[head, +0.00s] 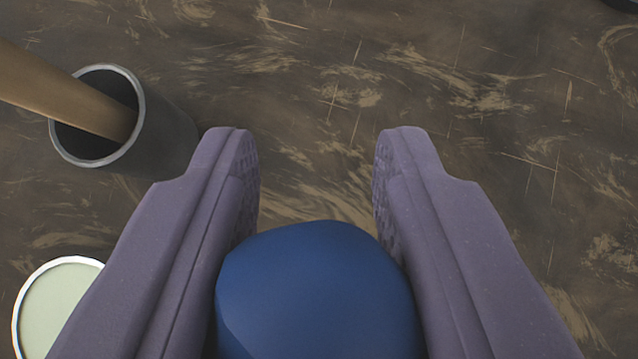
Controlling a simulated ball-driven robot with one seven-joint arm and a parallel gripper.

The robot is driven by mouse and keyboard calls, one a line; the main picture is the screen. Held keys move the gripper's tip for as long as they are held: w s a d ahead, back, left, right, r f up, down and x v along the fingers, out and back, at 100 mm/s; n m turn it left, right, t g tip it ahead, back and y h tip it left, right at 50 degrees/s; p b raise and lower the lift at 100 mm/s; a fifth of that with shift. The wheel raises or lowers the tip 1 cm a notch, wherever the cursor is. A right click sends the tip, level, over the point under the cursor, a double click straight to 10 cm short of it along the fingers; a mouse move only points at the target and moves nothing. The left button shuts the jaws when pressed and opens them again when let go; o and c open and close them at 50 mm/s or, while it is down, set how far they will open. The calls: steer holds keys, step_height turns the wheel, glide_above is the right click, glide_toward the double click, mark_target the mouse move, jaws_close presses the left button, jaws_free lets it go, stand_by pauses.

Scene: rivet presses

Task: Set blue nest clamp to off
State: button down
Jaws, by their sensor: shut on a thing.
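A smooth, rounded blue part (318,290), which looks like part of the blue nest clamp, fills the bottom middle of the head view. My gripper (316,170) has two purple-grey fingers, one on each side of it. The fingers are shut on the blue part, and their tips reach past it. The lower end of the blue part is cut off by the frame edge. No marking for on or off shows.
A dark cylindrical cup (165,135) with a pale rim stands at the upper left, with a brown wooden-looking bar (60,92) reaching into it. A pale green disc (55,300) with a white rim lies at the lower left. The scuffed brown surface (500,110) is mostly clear to the right.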

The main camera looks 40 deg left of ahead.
steer(key=c, duration=0.8)
jaws_free()
steer(key=shift+s+d+f, duration=0.1)
steer(key=shift+s+f, duration=0.15)
steer(key=shift+f, duration=0.05)
steer(key=shift+r, duration=0.1)
steer(key=shift+s+d+r, duration=0.1)
steer(key=shift+s+r, duration=0.05)
steer(key=shift+r, duration=0.2)
steer(key=p+v, duration=0.2)
steer(key=v, duration=0.5)
